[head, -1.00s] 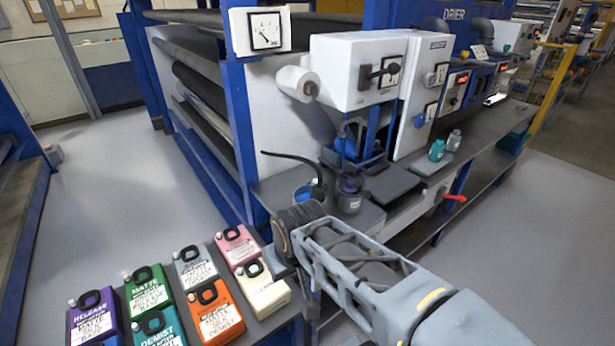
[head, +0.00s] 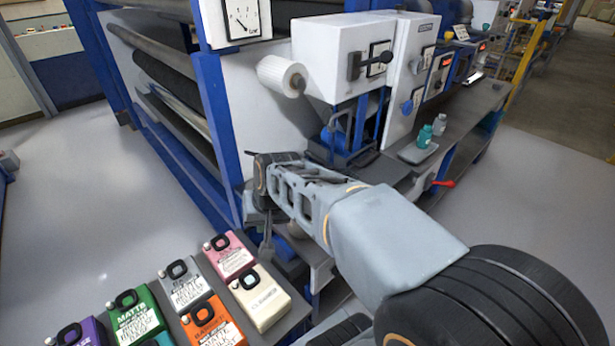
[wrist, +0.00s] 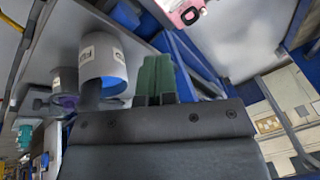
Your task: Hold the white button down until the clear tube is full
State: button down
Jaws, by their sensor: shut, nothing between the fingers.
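My gripper (head: 267,240) hangs down at the end of my arm in the head view, just right of the bottle rack and beside the machine's front corner. In the wrist view its dark green fingers (wrist: 158,78) are together with nothing between them. A pale labelled cup (wrist: 103,62) with blue inside is close beside the fingers, apart from them as far as I can tell. Another cup (wrist: 65,101) with purple in it is farther left. I cannot make out the white button or the clear tube in either view; my arm hides part of the machine's front ledge.
Several coloured bottles, including a pink one (head: 230,256) and a cream one (head: 262,297), stand at lower left. The machine has a white box (head: 345,55), a white roll (head: 282,76) and a dial gauge (head: 245,18). Teal bottle (head: 425,136) stands right.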

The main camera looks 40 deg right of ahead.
jog(key=w+d+r+m+y+p, duration=0.1)
jog(key=w+d+r+m+p, duration=0.1)
jog(key=w+d+m, duration=0.55)
jog(key=w+d+f+m+t+p, duration=0.2)
jog(key=w+d+m, duration=0.4)
jog(key=d, duration=0.3)
jog(key=w+d+f+m+t+p, duration=0.2)
jog(key=w+d+m, duration=0.3)
jog(key=d, duration=0.5)
jog(key=shift+w+f+m+t+y, duration=0.2)
jog(key=shift+w+m+t+y, duration=0.25)
jog(key=shift+w, duration=0.8)
jog(key=shift+f, duration=0.15)
notch_tip(320, 180, down, 9)
jog(key=b, duration=0.6)
jog(key=shift+r+b, duration=0.2)
jog(key=shift+b, duration=0.1)
jog(key=shift+f+b, duration=0.4)
jog(key=shift+b, duration=0.05)
